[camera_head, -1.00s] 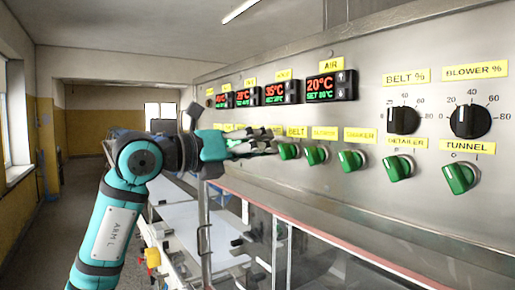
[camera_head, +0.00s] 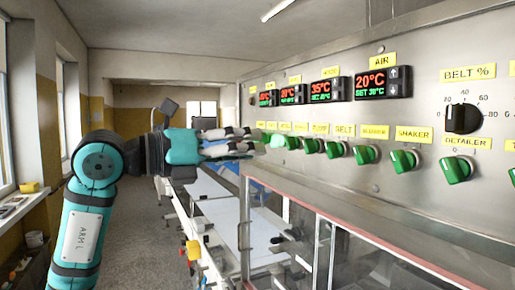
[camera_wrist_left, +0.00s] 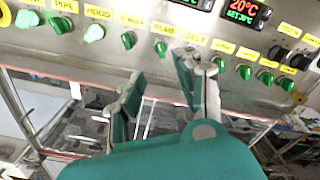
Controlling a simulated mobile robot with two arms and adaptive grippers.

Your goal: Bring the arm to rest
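My left gripper (camera_head: 258,140) reaches in from the left with its teal and grey fingers apart. Nothing shows between them. In the head view its tips overlap the far end of a row of green knobs (camera_head: 365,154) on the steel panel (camera_head: 440,195); I cannot tell whether they touch it. In the left wrist view the open fingers (camera_wrist_left: 160,68) point at the panel, below its labels, with a green knob (camera_wrist_left: 160,47) seen between them. My right gripper is not in view.
Temperature displays (camera_head: 383,83) sit above the knobs, and a black dial (camera_head: 462,118) is at right. A glazed housing (camera_head: 340,255) with a red edge juts out below the panel. A conveyor (camera_head: 215,207) runs behind. The floor (camera_head: 140,230) at left is clear.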

